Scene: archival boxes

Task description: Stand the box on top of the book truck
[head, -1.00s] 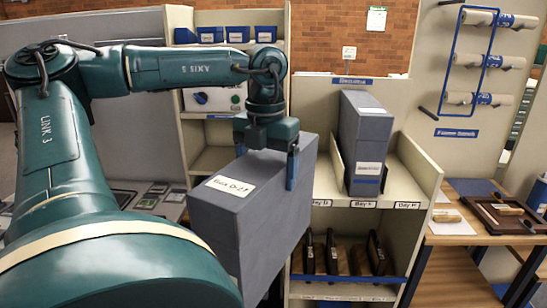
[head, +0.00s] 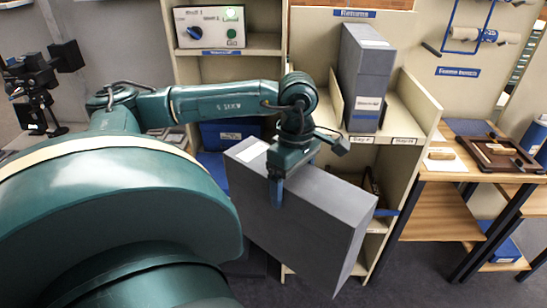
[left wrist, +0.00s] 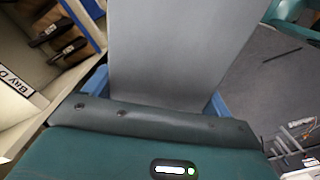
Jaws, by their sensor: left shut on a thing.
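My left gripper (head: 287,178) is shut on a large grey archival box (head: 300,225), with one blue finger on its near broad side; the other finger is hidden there. The box is held in the air, tilted in the picture, with a white label on its upper left end. In the left wrist view, the box (left wrist: 180,45) fills the space between the blue fingers of the gripper (left wrist: 155,98). The cream book truck (head: 420,110) stands behind the box, its lower front largely hidden. My right gripper is not in view.
Another grey box (head: 364,80) stands upright on the truck's top beside a divider, with open space right of it. A cream shelf with a control panel (head: 210,27) is at the back left. A wooden table (head: 450,195) with a tray is right.

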